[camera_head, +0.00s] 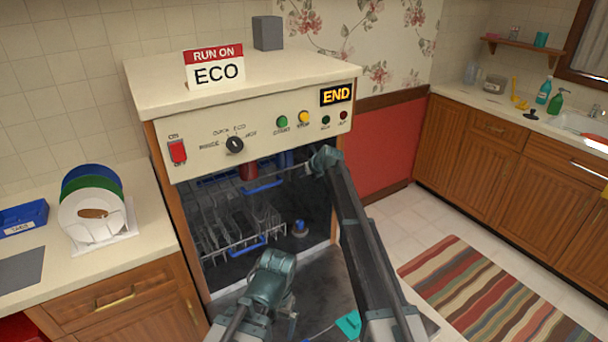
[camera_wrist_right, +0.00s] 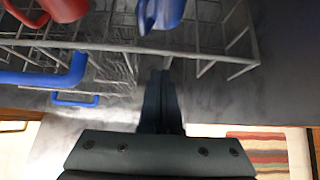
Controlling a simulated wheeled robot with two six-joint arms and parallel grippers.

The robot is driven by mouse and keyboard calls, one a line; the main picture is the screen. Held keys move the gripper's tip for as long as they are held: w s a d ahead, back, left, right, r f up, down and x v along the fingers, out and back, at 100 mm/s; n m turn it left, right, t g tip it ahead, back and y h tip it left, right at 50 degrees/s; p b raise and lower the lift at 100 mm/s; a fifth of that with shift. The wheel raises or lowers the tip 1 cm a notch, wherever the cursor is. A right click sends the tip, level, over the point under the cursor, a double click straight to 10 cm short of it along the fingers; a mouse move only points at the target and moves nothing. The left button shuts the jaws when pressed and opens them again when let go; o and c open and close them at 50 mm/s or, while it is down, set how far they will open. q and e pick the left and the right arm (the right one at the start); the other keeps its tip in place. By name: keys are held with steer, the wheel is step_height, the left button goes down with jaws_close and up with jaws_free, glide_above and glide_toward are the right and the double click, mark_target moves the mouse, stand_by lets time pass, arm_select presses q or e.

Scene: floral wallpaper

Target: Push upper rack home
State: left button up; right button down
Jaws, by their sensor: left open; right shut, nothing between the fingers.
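The upper rack is in the open dishwasher, below the control panel, with its blue handle (camera_head: 262,187) at the front. A red mug (camera_head: 248,170) and a blue mug (camera_head: 285,158) are in it; the right wrist view also shows the red mug (camera_wrist_right: 62,8), blue mug (camera_wrist_right: 160,14) and upper handle (camera_wrist_right: 55,76). My right gripper (camera_wrist_right: 161,73) is shut and empty near the rack's front wires; I cannot tell if it touches them. In the head view it is at the opening's upper right (camera_head: 318,162). My left gripper (camera_head: 270,280) is open, low in front of the dishwasher; its fingertips are unclear.
The lower rack has a blue handle (camera_head: 248,246). A teal item (camera_head: 348,323) lies low in front. The panel display (camera_head: 336,94) reads END. Plates (camera_head: 93,210) stand on the left counter. A striped rug (camera_head: 490,290) covers floor at right.

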arm_select(q)
steer(key=shift+s+d, duration=0.7)
steer(key=shift+s, duration=0.1)
arm_select(e)
steer(key=s+d, duration=0.7)
steer(key=s, duration=0.6)
steer(key=s+d, duration=0.8)
steer(key=s, duration=0.5)
steer(key=shift+s, duration=0.15)
steer(key=shift+d, duration=0.1)
